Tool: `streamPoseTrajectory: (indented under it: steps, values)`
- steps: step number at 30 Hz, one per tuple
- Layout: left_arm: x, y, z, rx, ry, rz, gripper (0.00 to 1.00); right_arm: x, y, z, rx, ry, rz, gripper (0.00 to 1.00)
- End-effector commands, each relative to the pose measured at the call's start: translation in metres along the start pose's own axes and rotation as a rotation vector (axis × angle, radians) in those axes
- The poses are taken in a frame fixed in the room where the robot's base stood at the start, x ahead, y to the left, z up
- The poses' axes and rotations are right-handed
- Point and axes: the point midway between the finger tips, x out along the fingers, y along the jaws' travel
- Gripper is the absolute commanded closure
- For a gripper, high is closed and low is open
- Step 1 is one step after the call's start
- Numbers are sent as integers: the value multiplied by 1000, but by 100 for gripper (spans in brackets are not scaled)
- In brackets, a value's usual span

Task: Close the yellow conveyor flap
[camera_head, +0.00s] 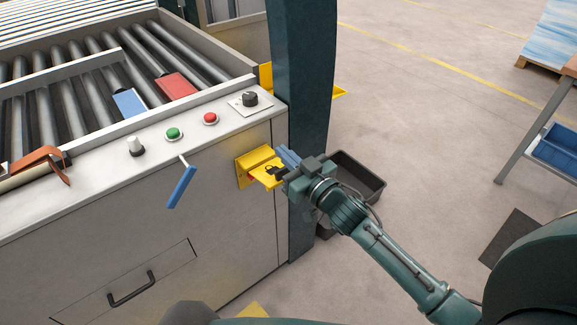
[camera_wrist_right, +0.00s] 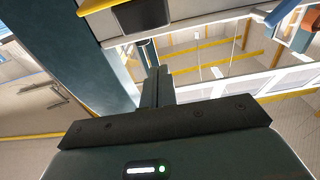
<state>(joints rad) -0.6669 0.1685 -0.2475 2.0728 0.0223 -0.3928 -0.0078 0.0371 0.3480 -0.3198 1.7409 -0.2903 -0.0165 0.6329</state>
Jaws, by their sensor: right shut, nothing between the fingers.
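A yellow plate (camera_head: 250,160) with a yellow flap (camera_head: 266,176) sits on the front face of the machine, near its right corner. The flap sticks out from the plate, so it stands open. A small black part lies on it, and a bit of red shows beneath. My right gripper (camera_head: 288,157) is just right of the flap, its fingers shut and empty. I cannot tell whether they touch the flap. In the right wrist view the shut fingers (camera_wrist_right: 157,88) show in the middle, and the flap is not clearly seen. My left gripper is not in view.
A dark green post (camera_head: 305,90) stands just behind my right gripper. The panel top has a black knob (camera_head: 250,99), a red button (camera_head: 210,118) and a green button (camera_head: 173,133). A blue-handled lever (camera_head: 182,186) juts out left. A dark bin (camera_head: 352,176) stands right on open floor.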

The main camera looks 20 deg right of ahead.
Motion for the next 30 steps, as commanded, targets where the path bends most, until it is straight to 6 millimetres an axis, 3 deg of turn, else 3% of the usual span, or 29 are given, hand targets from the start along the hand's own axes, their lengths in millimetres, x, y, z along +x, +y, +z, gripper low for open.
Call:
streamPoseTrajectory:
  steps: [1,3,9,30]
  values:
    - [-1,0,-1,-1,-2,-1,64,10,0,-2,0,2,0,100]
    - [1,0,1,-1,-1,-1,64,1,0,17,3,-6,2,100]
    - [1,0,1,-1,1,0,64,-6,0,34,1,-1,1,100]
    - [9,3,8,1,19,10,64,-13,8,47,-1,38,1,100]
